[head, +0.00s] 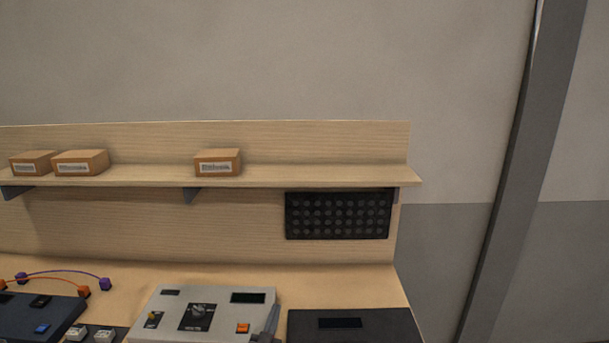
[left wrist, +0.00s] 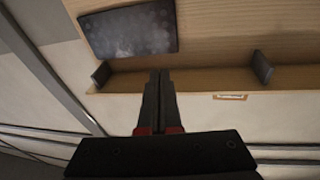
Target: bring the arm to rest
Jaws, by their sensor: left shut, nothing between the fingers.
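My left gripper (head: 268,334) shows only in part at the bottom edge of the head view, by the right side of the light grey console (head: 220,298). In the left wrist view its two dark fingers (left wrist: 159,78) are together, with nothing between them. The console carries a dark dial, a small display, a yellow-topped toggle and an orange button. The wrist view looks toward the back panel and shelf, which appear upside down. My right gripper is in neither view.
A dark box with a display (head: 355,326) stands right of the console, and a dark blue unit (head: 38,314) stands left. Orange and purple cables lie behind it. A shelf (head: 320,177) holds cardboard boxes (head: 218,163); a black perforated panel (head: 338,215) hangs below.

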